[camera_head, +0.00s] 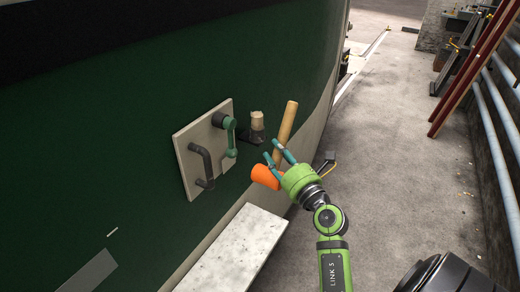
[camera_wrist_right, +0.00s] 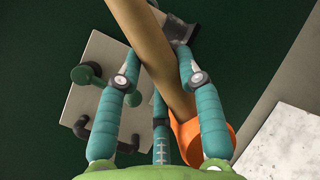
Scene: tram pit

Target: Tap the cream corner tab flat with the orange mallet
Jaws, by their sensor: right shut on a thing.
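The mallet has an orange head (camera_head: 266,177) and a pale wooden handle (camera_head: 286,122). My right gripper (camera_head: 274,150) is shut on its handle just above the head and holds it in the air near the green wall. In the right wrist view the handle (camera_wrist_right: 150,45) runs between the teal fingers, with the orange head (camera_wrist_right: 220,135) at lower right. A cream panel (camera_head: 190,172) on the wall is left of the gripper; it also shows in the wrist view (camera_wrist_right: 103,48). I cannot make out a separate corner tab on it. My left gripper is not in view.
The panel bears a green crank (camera_head: 231,138) and a dark curved handle (camera_head: 203,165). A dark bracket (camera_head: 250,137) with a cream-topped piece (camera_head: 257,120) juts out beside it. A pale slab (camera_head: 235,248) lies below. Concrete floor (camera_head: 400,150) is open at right.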

